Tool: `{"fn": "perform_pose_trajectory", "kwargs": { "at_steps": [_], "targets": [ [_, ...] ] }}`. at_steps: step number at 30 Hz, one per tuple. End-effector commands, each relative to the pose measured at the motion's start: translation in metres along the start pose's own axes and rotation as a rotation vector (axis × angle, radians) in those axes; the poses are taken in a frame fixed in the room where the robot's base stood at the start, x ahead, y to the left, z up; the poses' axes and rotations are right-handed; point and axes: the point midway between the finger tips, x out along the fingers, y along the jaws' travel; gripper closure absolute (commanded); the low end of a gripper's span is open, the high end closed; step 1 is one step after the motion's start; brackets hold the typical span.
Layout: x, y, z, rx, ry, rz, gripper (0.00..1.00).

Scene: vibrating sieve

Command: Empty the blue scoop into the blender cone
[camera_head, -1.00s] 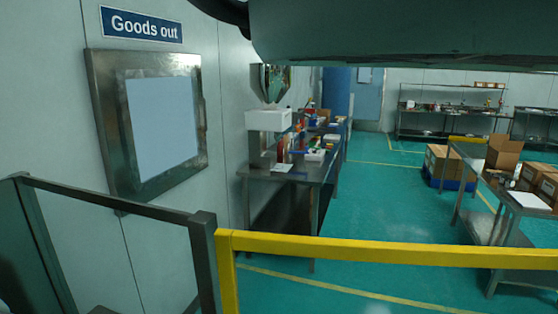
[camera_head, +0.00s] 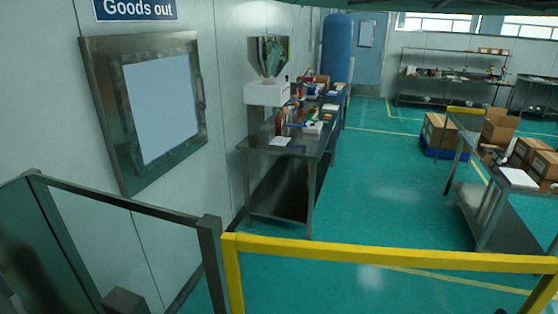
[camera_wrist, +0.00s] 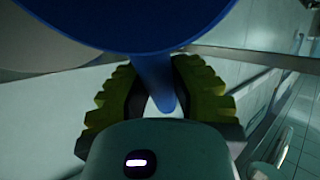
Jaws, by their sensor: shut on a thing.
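The blue scoop (camera_wrist: 150,15) fills the top of the wrist view, with its rounded underside close to the camera. Its blue handle (camera_wrist: 155,80) runs down between the yellow-green finger pads. My gripper (camera_wrist: 162,88) is shut on this handle. The inside of the scoop is hidden, so I cannot tell what it holds. I cannot make out the blender cone for certain in either view. A pale rounded surface (camera_wrist: 45,40) shows behind the scoop at the upper left of the wrist view; I cannot tell what it is.
A yellow barrier rail (camera_head: 390,252) and a dark metal railing (camera_head: 120,200) cross the foreground. A steel bench (camera_head: 290,165) with several items stands along the left wall. Another bench (camera_head: 517,180) and cardboard boxes (camera_head: 500,125) are at the right. Green floor between them is clear.

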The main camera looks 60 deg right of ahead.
Motion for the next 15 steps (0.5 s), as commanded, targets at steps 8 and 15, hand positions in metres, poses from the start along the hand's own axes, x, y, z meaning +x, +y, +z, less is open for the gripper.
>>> {"fn": "perform_pose_trajectory", "kwargs": {
  "at_steps": [8, 15],
  "targets": [
    [0.007, -0.001, -0.006, -0.015, -0.082, -0.008, 1.0],
    [0.013, -0.003, -0.005, -0.027, -0.157, -0.015, 1.0]
  ]
}}
